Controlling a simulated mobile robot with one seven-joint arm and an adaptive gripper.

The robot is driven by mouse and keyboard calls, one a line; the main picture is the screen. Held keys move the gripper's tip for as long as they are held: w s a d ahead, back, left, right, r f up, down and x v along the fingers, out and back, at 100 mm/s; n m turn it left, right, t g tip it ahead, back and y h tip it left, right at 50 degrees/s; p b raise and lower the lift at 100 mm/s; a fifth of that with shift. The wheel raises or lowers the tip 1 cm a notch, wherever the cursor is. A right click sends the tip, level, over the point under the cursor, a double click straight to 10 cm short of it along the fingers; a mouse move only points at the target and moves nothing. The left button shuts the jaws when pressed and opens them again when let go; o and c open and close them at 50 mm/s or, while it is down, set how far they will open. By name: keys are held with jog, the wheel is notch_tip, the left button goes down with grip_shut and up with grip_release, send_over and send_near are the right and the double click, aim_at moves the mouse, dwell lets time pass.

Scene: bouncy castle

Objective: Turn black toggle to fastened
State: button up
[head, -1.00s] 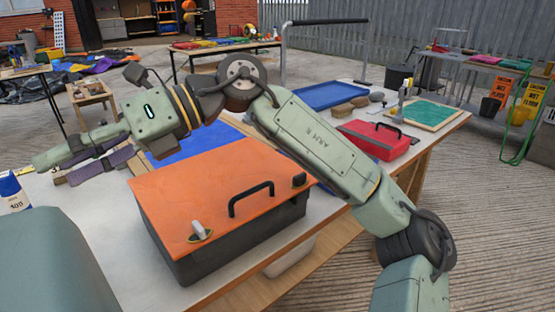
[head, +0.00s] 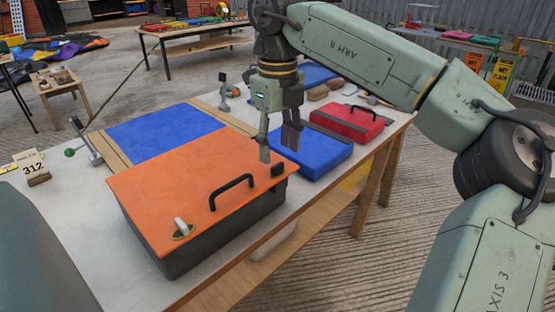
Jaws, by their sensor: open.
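The black toggle (head: 278,170) is a small dark knob at the right corner of the orange lid (head: 185,180), which covers a dark grey box (head: 222,240). My gripper (head: 278,154) points down at that corner, its two fingers apart and empty. In the picture the fingertips are just above and behind the black toggle; I cannot tell the exact gap. A pale grey toggle (head: 181,226) on a yellowish plate stands upright at the lid's near corner. A black handle (head: 231,190) lies between the two toggles.
A blue case (head: 318,158) lies right of the box, with a red case (head: 348,122) behind it. A blue panel (head: 160,138) in a wooden frame lies behind the lid. A card marked 312 (head: 32,166) stands at the left. White tabletop (head: 70,225) is bare at the near left.

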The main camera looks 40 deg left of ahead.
aim_at(277, 165)
jog(key=shift+f, duration=2.05)
jog(key=shift+c, duration=0.3)
grip_shut()
